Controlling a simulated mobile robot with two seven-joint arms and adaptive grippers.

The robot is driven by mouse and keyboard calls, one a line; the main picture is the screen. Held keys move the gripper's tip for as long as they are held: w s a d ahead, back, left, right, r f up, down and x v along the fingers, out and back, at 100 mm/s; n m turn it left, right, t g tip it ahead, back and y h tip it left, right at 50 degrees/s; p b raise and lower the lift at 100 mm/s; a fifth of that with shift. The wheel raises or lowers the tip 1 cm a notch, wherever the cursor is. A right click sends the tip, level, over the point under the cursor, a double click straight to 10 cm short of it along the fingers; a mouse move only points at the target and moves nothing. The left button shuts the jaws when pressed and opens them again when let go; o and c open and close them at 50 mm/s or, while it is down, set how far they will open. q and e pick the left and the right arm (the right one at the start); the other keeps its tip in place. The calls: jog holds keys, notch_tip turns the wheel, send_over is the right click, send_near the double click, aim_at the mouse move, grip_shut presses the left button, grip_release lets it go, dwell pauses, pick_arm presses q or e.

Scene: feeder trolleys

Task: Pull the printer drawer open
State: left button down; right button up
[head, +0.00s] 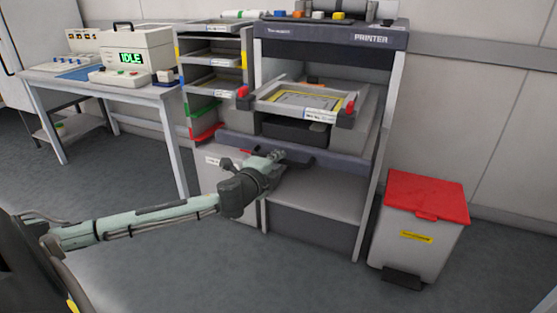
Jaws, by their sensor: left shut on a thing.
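The printer (330,42) is a dark-topped open frame labelled PRINTER, right of the middle in the head view. Its drawer front (345,165) is a wide dark blue-grey panel below the tray level. A black bar handle (304,164) runs along this front. My left gripper (279,156) is at the handle's left part and is shut on it; the wrist hides some of the handle and of the panel. I cannot tell how far the drawer stands out. My right gripper is not in view.
A tray with red clips (318,113) juts out above the drawer. A rack of trays (212,62) stands left of the printer, and a bench with an IDLE device (137,50) further left. A red-lidded bin (427,197) stands at the right. The floor in front is clear.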

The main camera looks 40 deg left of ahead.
pick_arm(q)
jog(key=c, duration=1.5)
grip_release()
jog(key=shift+c, duration=0.2)
jog(key=v, duration=1.2)
jog(key=shift+f, duration=0.15)
